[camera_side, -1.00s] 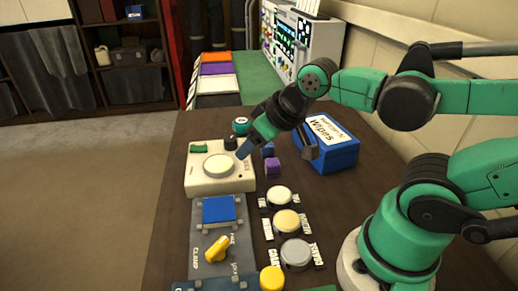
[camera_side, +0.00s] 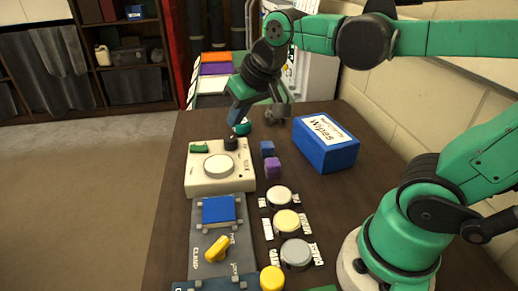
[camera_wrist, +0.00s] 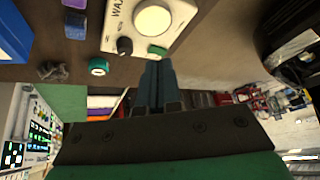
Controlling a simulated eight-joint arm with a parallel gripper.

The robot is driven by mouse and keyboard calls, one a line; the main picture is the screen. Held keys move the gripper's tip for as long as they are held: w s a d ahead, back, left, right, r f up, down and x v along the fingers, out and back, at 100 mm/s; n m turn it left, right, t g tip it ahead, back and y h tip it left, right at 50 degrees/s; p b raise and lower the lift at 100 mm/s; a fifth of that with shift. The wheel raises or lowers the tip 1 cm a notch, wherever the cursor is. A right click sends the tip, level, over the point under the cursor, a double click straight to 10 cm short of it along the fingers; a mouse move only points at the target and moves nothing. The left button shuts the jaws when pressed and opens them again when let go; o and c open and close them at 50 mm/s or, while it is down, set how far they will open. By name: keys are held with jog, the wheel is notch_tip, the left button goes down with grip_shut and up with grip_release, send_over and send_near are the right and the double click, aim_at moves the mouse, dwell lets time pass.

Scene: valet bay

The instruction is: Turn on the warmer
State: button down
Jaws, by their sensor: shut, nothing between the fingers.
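The warmer (camera_side: 207,184) is a cream box on the dark table, with a round pale plate (camera_side: 218,166) on top. A green switch (camera_side: 199,147) lies at its far left corner and a black knob (camera_side: 231,143) at its far right. In the wrist view, the closed blue fingertips (camera_wrist: 157,64) appear right beside the green switch (camera_wrist: 157,50), with the black knob (camera_wrist: 124,46) to the left. I cannot tell whether they touch the switch.
A teal roll (camera_side: 242,128) stands close behind the knob, near my gripper. Blue and purple cubes (camera_side: 273,168) and a blue wipes box (camera_side: 327,144) lie to the right. A clamp panel (camera_side: 207,263) and several round buttons (camera_side: 286,221) are nearer the camera.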

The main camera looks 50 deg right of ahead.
jog(key=w+d+r+m+g, duration=0.1)
jog(key=w+r+m+g, duration=0.2)
jog(key=w, duration=0.4)
jog(key=m+g, duration=0.2)
jog(key=m, duration=0.2)
send_over(192, 147)
jog(key=s+d, duration=0.1)
jog(key=shift+s+d+f+y, duration=0.2)
jog(key=shift+f+y, duration=0.2)
jog(key=shift+f, duration=0.2)
jog(key=f, duration=0.4)
jog(key=a+f, duration=0.1)
jog(key=f, duration=0.4)
jog(key=w+f, duration=0.1)
jog(key=f, duration=0.4)
jog(key=shift+a, duration=0.2)
jog(key=shift+w+f, duration=0.15)
jog(key=shift+f, duration=0.05)
jog(key=shift+r, duration=0.1)
